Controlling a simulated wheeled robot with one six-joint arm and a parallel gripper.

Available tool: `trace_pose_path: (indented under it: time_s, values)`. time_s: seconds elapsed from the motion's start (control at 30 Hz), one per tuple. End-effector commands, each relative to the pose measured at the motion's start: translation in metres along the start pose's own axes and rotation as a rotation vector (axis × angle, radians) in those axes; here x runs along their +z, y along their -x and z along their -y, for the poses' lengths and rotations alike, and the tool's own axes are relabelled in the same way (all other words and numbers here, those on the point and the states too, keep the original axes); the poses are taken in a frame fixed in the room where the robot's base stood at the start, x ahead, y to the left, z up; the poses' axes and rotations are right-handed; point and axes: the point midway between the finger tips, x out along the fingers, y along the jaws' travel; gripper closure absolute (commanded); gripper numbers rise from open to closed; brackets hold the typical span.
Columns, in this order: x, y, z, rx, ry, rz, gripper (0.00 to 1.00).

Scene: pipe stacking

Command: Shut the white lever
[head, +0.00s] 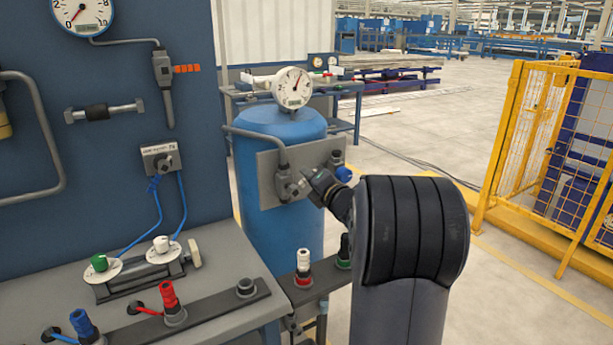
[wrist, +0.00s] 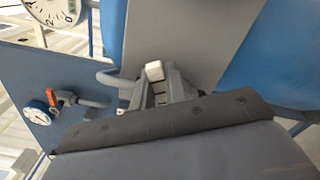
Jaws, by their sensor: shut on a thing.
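The white lever (wrist: 154,71) shows in the wrist view as a small white block by a grey valve, in front of a grey plate. My gripper (wrist: 165,88) is shut on it, with its fingers just below the visible white end. The rest of the lever is hidden. In the head view my gripper (head: 312,187) reaches the valve on the grey plate (head: 267,182) fixed to the blue tank (head: 258,130). There my wrist and fingers cover most of the lever.
A dial gauge (head: 292,87) tops the tank. A blue valve knob (head: 344,174) sits right of my gripper. A grey bench (head: 210,260) with coloured connectors stands at the left front. A yellow mesh fence (head: 527,130) stands at the right, with open floor before it.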

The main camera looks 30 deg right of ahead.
Motion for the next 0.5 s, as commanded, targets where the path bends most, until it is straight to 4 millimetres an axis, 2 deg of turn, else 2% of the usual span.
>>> trace_pose_path:
  time_s: [0.5]
  values:
    - [-0.005,0.0,0.024,-0.002,-0.422,0.0,1.0]
